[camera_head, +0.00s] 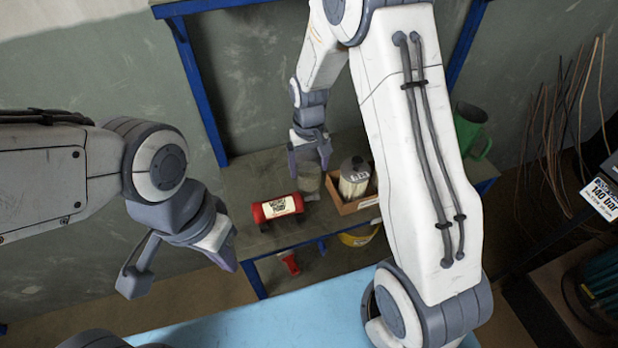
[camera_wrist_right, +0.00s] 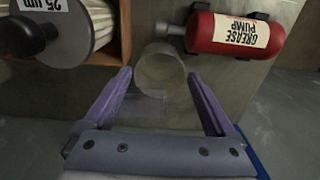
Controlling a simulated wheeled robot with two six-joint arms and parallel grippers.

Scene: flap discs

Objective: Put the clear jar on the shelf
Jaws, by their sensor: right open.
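The clear jar (camera_head: 309,182) is on the grey shelf (camera_head: 245,180), between a red grease pump and a box. In the right wrist view the see-through jar (camera_wrist_right: 160,66) shows its round end between and just beyond my fingertips. My right gripper (camera_head: 310,152) is open above the jar, with its fingers (camera_wrist_right: 159,78) apart on either side of it. I cannot tell whether a finger touches it. My left gripper (camera_head: 184,270) is open and empty at the left, away from the shelf.
The red grease pump (camera_head: 277,209) lies left of the jar. A box (camera_head: 359,204) holding a filter canister (camera_head: 354,178) stands close on its right. A green jug (camera_head: 470,130) is farther right. A yellow item (camera_head: 358,236) and a red one (camera_head: 290,262) are below the shelf.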

